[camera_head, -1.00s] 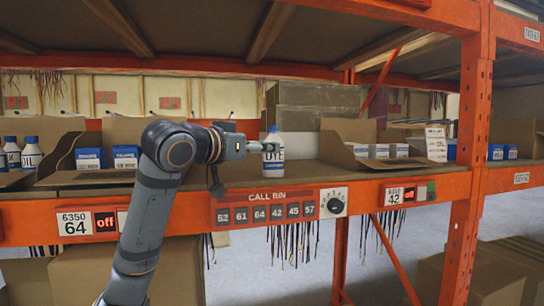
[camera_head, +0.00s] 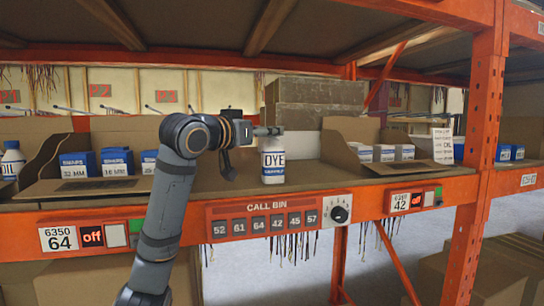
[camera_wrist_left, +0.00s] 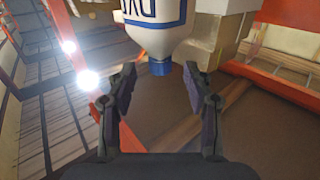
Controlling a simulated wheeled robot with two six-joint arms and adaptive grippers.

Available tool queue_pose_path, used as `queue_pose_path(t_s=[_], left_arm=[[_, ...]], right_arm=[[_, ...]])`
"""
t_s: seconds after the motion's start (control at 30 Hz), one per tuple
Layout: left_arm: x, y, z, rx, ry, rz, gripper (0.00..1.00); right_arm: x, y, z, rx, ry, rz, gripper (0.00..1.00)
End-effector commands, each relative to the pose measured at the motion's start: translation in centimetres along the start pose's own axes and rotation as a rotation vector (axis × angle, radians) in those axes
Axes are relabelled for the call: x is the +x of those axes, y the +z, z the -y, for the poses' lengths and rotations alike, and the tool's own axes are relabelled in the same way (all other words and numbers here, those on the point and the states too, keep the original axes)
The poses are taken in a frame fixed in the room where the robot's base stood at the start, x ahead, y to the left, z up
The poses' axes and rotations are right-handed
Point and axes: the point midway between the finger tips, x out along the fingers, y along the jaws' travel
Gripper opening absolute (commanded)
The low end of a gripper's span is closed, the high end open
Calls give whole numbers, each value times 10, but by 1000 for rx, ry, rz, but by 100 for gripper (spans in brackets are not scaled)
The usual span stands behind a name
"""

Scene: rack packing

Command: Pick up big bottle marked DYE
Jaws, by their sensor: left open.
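A white bottle (camera_head: 273,162) marked DYE in dark blue stands upright at the front of the shelf, above the CALL BIN panel. In the left wrist view the bottle (camera_wrist_left: 155,32) appears upside down, its blue cap (camera_wrist_left: 161,68) toward me. My left gripper (camera_head: 268,131) is level with the bottle's top and hides its cap in the head view. In the wrist view the open fingers (camera_wrist_left: 160,78) lie to either side of the cap, with gaps showing. The bottle is not gripped. My right gripper is not in view.
Open cardboard bins with blue-and-white boxes (camera_head: 117,161) stand left, and another bin (camera_head: 352,150) stands right. A second white bottle (camera_head: 12,160) is at the far left. Stacked grey boxes (camera_head: 315,105) are behind the bottle. An orange upright (camera_head: 481,130) stands right.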

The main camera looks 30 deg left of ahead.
Motion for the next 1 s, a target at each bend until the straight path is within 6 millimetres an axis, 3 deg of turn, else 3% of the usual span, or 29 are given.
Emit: queue_pose_path(t_s=[0.03, 0.2, 0.47, 0.83, 1.0], left_arm=[[10, -7, 0, -5, 4, 4, 51], [32, -5, 1, -2, 2, 1, 51], [34, -2, 1, -1, 1, 1, 50], [34, -2, 1, -1, 0, 1, 0], [34, -2, 1, 0, 0, 1, 0]], right_arm=[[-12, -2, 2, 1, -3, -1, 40], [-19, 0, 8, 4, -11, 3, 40], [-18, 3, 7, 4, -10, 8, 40], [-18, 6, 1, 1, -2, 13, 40], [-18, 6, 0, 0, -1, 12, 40]])
